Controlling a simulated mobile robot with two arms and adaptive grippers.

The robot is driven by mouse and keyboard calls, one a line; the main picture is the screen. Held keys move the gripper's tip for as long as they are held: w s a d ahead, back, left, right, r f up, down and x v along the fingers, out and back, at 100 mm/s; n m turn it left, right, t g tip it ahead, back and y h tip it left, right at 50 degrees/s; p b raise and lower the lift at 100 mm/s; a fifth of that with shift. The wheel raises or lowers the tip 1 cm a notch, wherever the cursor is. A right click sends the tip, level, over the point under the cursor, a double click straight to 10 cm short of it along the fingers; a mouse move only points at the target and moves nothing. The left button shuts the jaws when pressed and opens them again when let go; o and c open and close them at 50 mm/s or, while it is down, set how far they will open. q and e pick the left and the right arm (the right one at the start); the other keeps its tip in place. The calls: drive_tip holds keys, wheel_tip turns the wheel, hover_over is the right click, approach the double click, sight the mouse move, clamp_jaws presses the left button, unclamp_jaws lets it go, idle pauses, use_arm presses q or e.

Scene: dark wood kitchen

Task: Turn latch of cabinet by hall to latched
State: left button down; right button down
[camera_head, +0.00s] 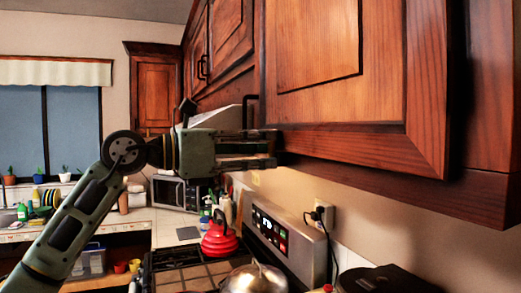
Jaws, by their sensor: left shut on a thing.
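The wooden upper cabinet (320,55) fills the upper right of the head view, with its panelled door flat against its front. My left gripper (272,148) reaches in from the left, level, with its fingertips at the cabinet's lower left corner. It is shut on a small part there, which I take to be the latch. The fingers hide that part, so I cannot tell which way it is turned. A dark handle (249,110) shows just above the fingers. My right gripper is not in view.
Below are a stove with a control panel (277,236), a red kettle (219,238) and a lidded metal pot (254,279). A microwave (178,193) stands on the counter behind my left arm. A dark appliance (388,280) sits at the lower right. The space directly under the cabinet is clear.

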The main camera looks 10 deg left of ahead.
use_arm(q)
drive_tip(key=c, duration=1.7)
unclamp_jaws()
drive_tip(key=shift+f, duration=0.1)
drive_tip(key=shift+c, duration=0.2)
drive_tip(key=shift+s+a, duration=0.1)
drive_tip(key=shift+a, duration=0.05)
drive_tip(key=v, duration=1.1)
drive_tip(key=shift+s+a, duration=0.25)
